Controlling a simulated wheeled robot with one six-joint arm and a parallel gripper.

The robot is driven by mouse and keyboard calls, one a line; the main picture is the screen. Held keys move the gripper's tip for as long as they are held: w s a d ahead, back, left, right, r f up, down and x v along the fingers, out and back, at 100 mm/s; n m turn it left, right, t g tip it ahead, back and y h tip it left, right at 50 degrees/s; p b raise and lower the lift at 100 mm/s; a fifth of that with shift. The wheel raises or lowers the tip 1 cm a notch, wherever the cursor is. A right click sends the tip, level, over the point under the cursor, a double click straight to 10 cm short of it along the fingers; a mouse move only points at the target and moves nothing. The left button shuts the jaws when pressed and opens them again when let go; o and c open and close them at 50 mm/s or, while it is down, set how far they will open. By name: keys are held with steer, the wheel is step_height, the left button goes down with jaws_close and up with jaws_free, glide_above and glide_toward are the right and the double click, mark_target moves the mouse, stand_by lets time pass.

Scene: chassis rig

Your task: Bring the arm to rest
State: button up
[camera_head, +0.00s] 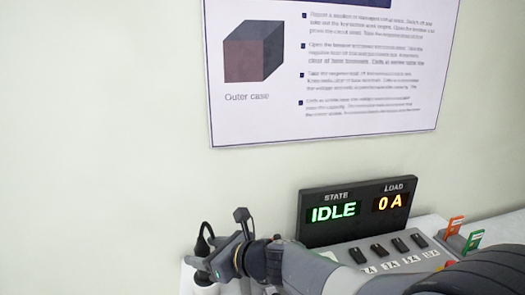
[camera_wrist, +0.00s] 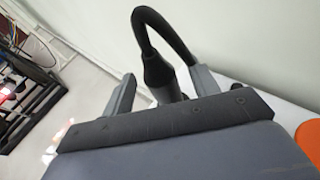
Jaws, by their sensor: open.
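My arm reaches in from the lower right in the head view. My gripper (camera_head: 219,243) is at its left end, beside the panel. In the wrist view the two fingers of my gripper (camera_wrist: 165,86) stand apart. A black plug or cable end (camera_wrist: 158,70) with a looping cable shows between or just beyond them; whether they touch it I cannot tell. In the head view the black cable (camera_head: 203,238) shows close by the fingers, and its lower end is partly hidden.
A display (camera_head: 357,210) reads IDLE and 0 A, above a panel with several black switches (camera_head: 378,252), partly hidden by my arm. Orange (camera_head: 455,226) and green (camera_head: 473,241) tags stand at right. A poster (camera_head: 330,75) hangs on the wall. A rack with cables (camera_wrist: 25,85) stands left.

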mark_target(196, 247)
steer(key=x, duration=0.3)
steer(key=shift+w+a+r, duration=0.1)
steer(key=shift+a+r, duration=0.05)
steer(key=shift+r, duration=0.1)
steer(key=shift+r+p, duration=0.25)
steer(key=shift+p, duration=0.2)
steer(key=shift+f, duration=0.15)
